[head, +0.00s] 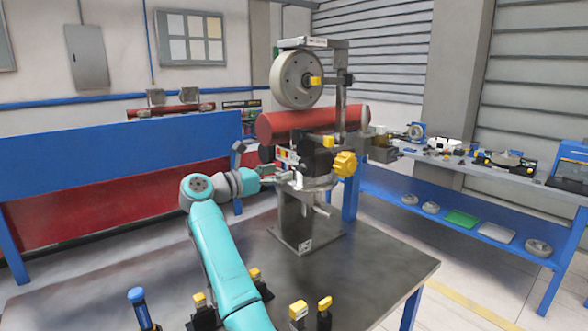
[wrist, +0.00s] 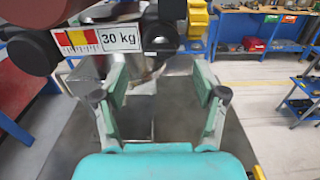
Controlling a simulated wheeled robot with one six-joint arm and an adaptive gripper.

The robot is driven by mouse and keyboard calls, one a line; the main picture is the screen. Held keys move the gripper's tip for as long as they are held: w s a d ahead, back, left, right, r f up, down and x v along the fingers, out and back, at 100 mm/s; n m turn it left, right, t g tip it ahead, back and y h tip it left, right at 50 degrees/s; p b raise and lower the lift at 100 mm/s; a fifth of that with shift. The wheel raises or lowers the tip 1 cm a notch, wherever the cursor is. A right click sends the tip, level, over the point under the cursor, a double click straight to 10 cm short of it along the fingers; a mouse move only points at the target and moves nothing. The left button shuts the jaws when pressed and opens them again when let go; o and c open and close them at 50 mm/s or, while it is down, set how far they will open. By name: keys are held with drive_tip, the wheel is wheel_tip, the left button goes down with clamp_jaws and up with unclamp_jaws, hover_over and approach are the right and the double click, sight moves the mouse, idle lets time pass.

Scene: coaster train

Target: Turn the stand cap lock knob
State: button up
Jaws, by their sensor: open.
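A metal stand (head: 296,222) rises from the table and carries a machine with a grey wheel (head: 297,80) and red rollers (head: 300,124). I cannot tell which part is the stand cap lock knob. My gripper (head: 272,176) is open at the left side of the stand's upper part. In the wrist view its fingers (wrist: 160,85) are spread below the "30 kg" label (wrist: 105,39).
Several yellow-topped parts (head: 298,311) and a blue-handled tool (head: 137,296) stand along the table's near edge. A blue bench (head: 465,168) with tools is at the right. The dark tabletop (head: 375,272) right of the stand is clear.

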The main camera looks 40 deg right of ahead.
sight(296, 168)
drive_tip(key=shift+w+d, duration=0.1)
drive_tip(key=shift+d, duration=3)
drive_tip(key=c, duration=1.1)
